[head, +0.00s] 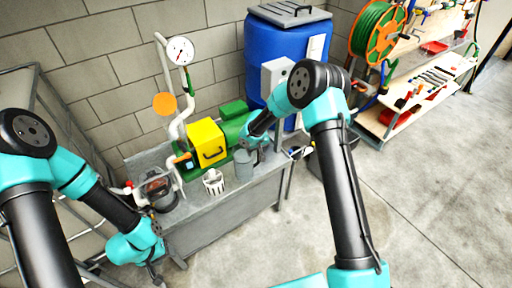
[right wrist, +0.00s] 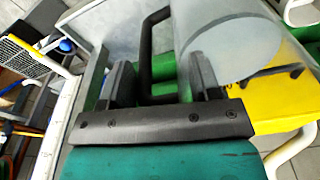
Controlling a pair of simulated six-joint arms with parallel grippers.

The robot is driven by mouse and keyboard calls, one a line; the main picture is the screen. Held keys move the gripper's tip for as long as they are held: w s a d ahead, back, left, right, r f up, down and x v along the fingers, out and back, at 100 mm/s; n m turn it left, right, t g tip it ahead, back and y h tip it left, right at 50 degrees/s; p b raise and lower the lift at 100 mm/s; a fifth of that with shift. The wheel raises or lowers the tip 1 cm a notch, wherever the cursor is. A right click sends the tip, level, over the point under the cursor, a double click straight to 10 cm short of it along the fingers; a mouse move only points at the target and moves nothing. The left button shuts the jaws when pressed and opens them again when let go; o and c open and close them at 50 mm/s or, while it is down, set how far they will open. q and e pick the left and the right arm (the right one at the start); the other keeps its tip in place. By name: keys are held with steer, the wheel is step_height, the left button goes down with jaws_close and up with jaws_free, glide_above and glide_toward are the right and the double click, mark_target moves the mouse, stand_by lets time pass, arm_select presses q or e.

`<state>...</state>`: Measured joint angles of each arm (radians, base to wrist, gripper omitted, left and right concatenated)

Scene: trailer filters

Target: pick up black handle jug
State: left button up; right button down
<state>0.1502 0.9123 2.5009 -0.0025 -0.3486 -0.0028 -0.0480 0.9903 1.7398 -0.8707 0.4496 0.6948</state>
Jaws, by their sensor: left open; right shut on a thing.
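The grey jug (head: 244,165) stands at the right end of the grey bench in the head view. In the right wrist view the jug's pale round body (right wrist: 235,50) is at the upper right, with its black handle (right wrist: 146,50) in the middle. My right gripper (head: 258,151) is at the jug's right side. In the right wrist view my right gripper (right wrist: 160,88) has its fingers on either side of the handle and is shut on it. My left gripper (head: 155,274) is open and empty, low in front of the bench's left end.
The grey bench (head: 225,205) also holds a white basket (head: 213,182), a clear filter housing (head: 159,190) and a yellow-and-green pump unit (head: 207,143). A blue barrel (head: 262,60) stands behind. Shelves with tools (head: 415,90) stand at the right. The floor in front is clear.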

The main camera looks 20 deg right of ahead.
steer(key=s+a+r, duration=0.1)
steer(key=s+a, duration=0.2)
steer(key=s, duration=0.8)
stand_by(0.6)
steer(key=shift+s+a+r, duration=0.1)
steer(key=shift+s, duration=0.1)
steer(key=shift+w, duration=0.1)
stand_by(0.7)
